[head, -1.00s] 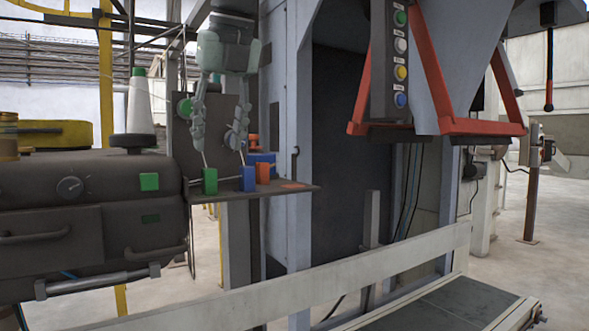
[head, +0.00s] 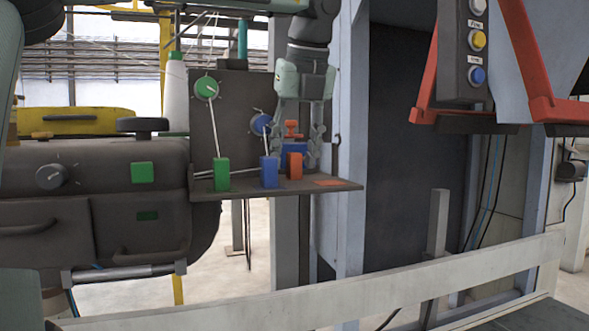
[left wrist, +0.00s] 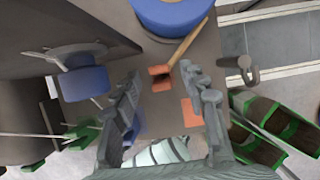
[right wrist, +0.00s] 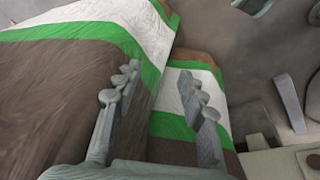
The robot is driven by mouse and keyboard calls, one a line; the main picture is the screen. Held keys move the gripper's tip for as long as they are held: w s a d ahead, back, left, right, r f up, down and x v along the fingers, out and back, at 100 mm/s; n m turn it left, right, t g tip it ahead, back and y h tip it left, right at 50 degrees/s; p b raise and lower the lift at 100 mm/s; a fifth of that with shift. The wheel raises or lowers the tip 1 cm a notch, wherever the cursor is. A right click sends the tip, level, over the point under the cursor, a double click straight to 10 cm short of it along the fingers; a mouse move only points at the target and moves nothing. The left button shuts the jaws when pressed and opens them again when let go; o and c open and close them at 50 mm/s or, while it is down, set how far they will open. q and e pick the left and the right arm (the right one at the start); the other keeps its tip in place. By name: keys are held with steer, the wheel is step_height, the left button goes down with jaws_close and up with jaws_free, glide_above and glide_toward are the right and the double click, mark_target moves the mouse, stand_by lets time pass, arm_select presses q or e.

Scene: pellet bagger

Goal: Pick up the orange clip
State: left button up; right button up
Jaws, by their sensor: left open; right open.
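The orange clip (head: 294,165) is a small upright block on the dark shelf (head: 250,188), right of a blue clip (head: 269,172) and a green clip (head: 222,174). My left gripper (head: 297,138) is open and points down, its fingers at either side above the orange clip. In the left wrist view the orange clip (left wrist: 161,73) shows between the open fingertips (left wrist: 160,79), with a visible gap at each side. A tan rod runs up from it. My right gripper (right wrist: 160,80) is open and empty in front of striped bags (right wrist: 75,90).
A flat orange patch (head: 331,183) lies on the shelf right of the clip. A blue box (head: 293,147) and an orange knob (head: 292,129) stand behind it. A grey post (head: 351,150) is to the right. Thin rods link the green and blue clips to round discs.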

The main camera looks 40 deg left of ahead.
arm_select(q)
steer(key=shift+x, duration=0.75)
steer(key=shift+c, duration=0.6)
jaws_close()
